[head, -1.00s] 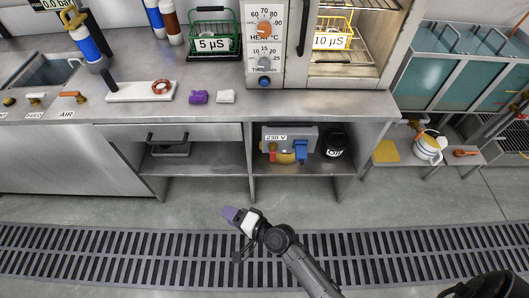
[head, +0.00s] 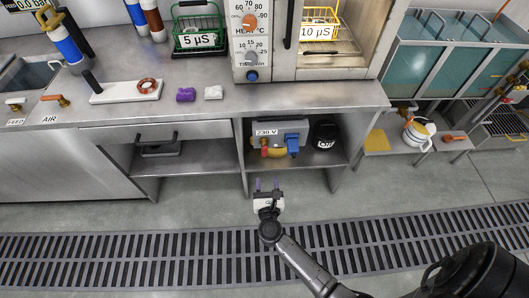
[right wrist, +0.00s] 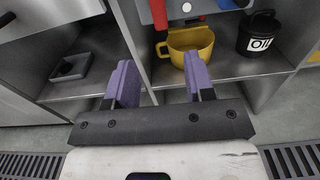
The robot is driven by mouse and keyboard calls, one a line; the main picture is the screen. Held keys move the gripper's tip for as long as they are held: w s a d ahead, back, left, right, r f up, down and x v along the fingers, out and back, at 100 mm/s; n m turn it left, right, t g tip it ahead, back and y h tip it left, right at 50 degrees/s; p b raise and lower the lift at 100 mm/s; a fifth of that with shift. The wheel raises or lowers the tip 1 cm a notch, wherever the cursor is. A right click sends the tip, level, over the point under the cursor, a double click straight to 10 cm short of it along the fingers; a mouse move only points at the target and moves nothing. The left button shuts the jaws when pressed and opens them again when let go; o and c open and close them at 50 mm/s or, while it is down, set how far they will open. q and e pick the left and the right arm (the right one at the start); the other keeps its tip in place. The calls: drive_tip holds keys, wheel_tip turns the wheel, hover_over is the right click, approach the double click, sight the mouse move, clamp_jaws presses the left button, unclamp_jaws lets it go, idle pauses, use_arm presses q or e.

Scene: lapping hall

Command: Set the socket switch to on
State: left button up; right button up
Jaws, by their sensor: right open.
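The 230 V socket box (head: 291,127) is a grey unit in the open shelf bay under the bench, with a red part (head: 264,145) at its left front and a blue part (head: 292,143) at its right. Its lower edge (right wrist: 187,9) shows at the top of the right wrist view. I cannot tell the switch's position. My right gripper (head: 267,185) is open and empty, in front of and below the bay, apart from the box. Its two purple fingers (right wrist: 160,80) point toward the bay. My left gripper is out of view.
A yellow mug (right wrist: 188,44) stands on the shelf below the box, beyond my fingers. A black OIL pot (right wrist: 261,35) stands to its right. An upright divider (right wrist: 134,42) bounds the bay on the left. The floor before the shelf is clear.

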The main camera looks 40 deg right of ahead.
sight(265, 154)
drive_tip(key=b+x, duration=0.1)
drive_tip(key=x, duration=1)
drive_tip(key=shift+w+b, duration=0.1)
drive_tip(key=shift+b, duration=0.3)
drive_tip(key=shift+x, duration=0.8)
drive_tip(key=shift+c, duration=0.2)
drive_tip(key=shift+r, duration=0.1)
clamp_jaws()
